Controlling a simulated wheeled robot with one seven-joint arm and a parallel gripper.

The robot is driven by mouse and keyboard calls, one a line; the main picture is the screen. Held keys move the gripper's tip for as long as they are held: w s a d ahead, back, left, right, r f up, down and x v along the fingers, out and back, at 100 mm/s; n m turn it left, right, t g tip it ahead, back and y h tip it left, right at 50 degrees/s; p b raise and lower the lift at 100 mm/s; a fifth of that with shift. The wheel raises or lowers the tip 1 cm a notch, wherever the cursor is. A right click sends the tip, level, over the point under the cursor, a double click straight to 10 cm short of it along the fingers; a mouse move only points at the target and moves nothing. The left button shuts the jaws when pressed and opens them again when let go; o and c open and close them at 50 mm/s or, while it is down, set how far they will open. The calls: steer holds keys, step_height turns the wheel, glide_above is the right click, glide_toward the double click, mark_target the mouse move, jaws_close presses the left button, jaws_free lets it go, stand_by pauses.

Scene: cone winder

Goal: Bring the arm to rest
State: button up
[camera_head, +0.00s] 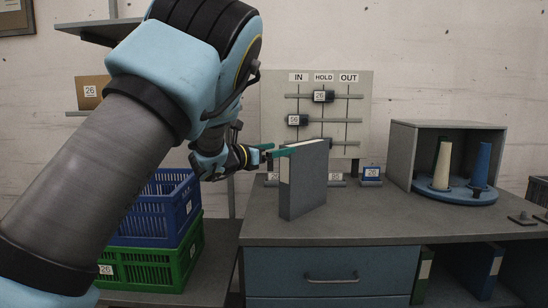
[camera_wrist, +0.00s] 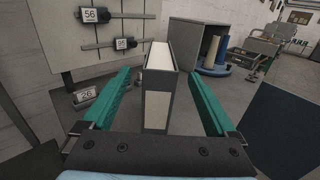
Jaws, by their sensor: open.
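My arm comes in from the left in the head view and reaches over to the desk. My gripper (camera_head: 274,153) is at the upper left part of a grey binder (camera_head: 304,182) that stands upright on the desk. In the wrist view my gripper (camera_wrist: 157,92) has its two green fingers spread wide. The binder (camera_wrist: 157,105) stands between the fingers, with a visible gap on each side. Nothing is gripped.
A board (camera_head: 362,110) marked IN, HOLD and OUT is behind the desk (camera_head: 370,220). An open grey box (camera_head: 402,150) with cones on a blue turntable (camera_head: 455,193) stands right. Blue (camera_head: 160,215) and green (camera_head: 150,268) crates are stacked left.

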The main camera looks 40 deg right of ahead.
steer(key=shift+a, duration=0.65)
